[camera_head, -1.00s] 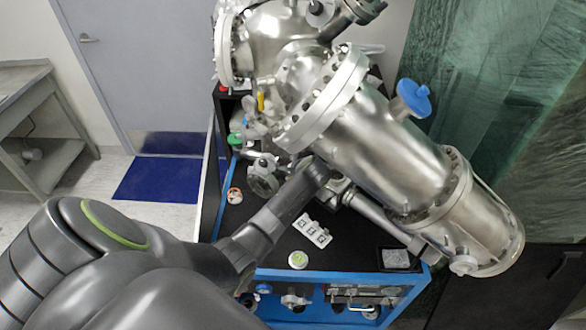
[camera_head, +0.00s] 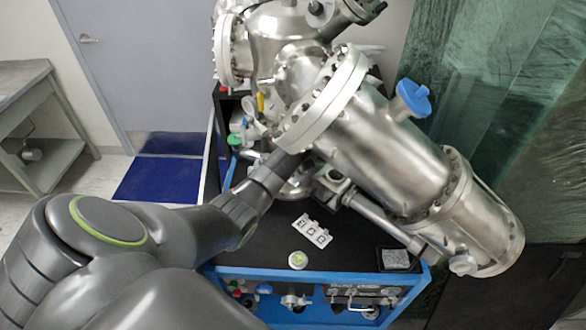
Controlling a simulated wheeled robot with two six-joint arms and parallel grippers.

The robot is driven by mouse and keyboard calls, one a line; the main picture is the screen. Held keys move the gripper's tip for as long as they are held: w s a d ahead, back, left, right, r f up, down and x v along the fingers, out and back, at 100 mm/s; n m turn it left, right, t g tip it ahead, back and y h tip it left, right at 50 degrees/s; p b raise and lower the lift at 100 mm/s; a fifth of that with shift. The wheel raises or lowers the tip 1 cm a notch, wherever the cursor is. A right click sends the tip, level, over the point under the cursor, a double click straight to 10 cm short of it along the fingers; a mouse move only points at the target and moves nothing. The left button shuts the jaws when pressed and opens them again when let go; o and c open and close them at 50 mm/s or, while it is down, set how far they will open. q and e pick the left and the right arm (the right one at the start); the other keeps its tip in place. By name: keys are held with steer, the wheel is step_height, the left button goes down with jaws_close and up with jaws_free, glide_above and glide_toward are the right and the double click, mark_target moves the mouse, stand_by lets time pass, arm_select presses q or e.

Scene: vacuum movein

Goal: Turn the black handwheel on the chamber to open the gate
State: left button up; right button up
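The steel vacuum chamber (camera_head: 385,140) lies at a slant over a black-topped cart. My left arm comes in from the lower left. My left gripper (camera_head: 288,161) is at the chamber's underside, just below the large bolted flange (camera_head: 325,100). Its fingertips are lost in dark shadow against the flange, so I cannot tell whether it is open or touching anything. I cannot clearly make out a black handwheel; the spot under the flange is partly covered by my arm. A blue handwheel (camera_head: 413,98) sits on top of the chamber tube. My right gripper is not in view.
The cart top (camera_head: 345,262) holds a white label plate (camera_head: 312,231), a round green-and-white piece (camera_head: 297,260) and a small grey-filled tray (camera_head: 396,259). Green sheeting (camera_head: 490,110) hangs at the right. A blue mat (camera_head: 160,180) and a bench (camera_head: 35,120) are at the left.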

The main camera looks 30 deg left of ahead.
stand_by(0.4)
arm_select(q)
steer(key=o, duration=1)
steer(key=shift+c, duration=0.2)
